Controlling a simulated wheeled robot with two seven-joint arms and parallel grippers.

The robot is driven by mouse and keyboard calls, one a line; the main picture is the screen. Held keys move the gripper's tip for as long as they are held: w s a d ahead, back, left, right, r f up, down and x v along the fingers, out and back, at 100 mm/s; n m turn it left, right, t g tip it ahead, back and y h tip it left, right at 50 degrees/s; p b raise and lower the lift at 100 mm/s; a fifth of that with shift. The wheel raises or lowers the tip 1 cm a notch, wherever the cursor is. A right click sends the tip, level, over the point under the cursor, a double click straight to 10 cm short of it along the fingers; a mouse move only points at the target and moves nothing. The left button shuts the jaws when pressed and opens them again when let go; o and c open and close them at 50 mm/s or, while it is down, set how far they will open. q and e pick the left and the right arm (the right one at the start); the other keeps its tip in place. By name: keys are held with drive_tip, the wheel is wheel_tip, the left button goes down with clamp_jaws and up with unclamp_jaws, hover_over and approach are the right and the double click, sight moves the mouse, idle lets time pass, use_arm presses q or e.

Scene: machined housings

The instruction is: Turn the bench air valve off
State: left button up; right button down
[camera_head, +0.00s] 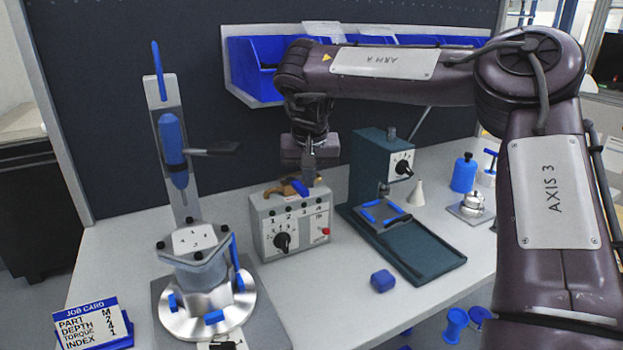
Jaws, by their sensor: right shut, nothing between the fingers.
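What looks like the bench air valve is a brass-coloured body (281,190) with a short blue lever (300,188), seen at the top of the grey control box (293,225). Whether it sits on the box or just behind it I cannot tell. My right gripper (308,183) points down at the blue lever, its fingers shut with nothing between them. The fingertips are at or very near the lever; contact is not clear. The gripper and wrist hide part of the valve's surroundings. My left gripper is not in view.
A drill-like stand (166,110) with a round metal fixture (208,312) stands at left. A dark green gauge stand (420,255) is right of the box. Blue bins (250,68) hang behind. The bench front centre is mostly clear.

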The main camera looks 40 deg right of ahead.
drive_tip(key=shift+a, duration=0.15)
drive_tip(key=v, duration=0.7)
drive_tip(key=shift+a+r+b, duration=0.1)
drive_tip(key=shift+a+b, duration=0.1)
drive_tip(key=shift+b, duration=0.1)
drive_tip(key=shift+d+r, duration=0.25)
drive_tip(key=shift+s, duration=0.1)
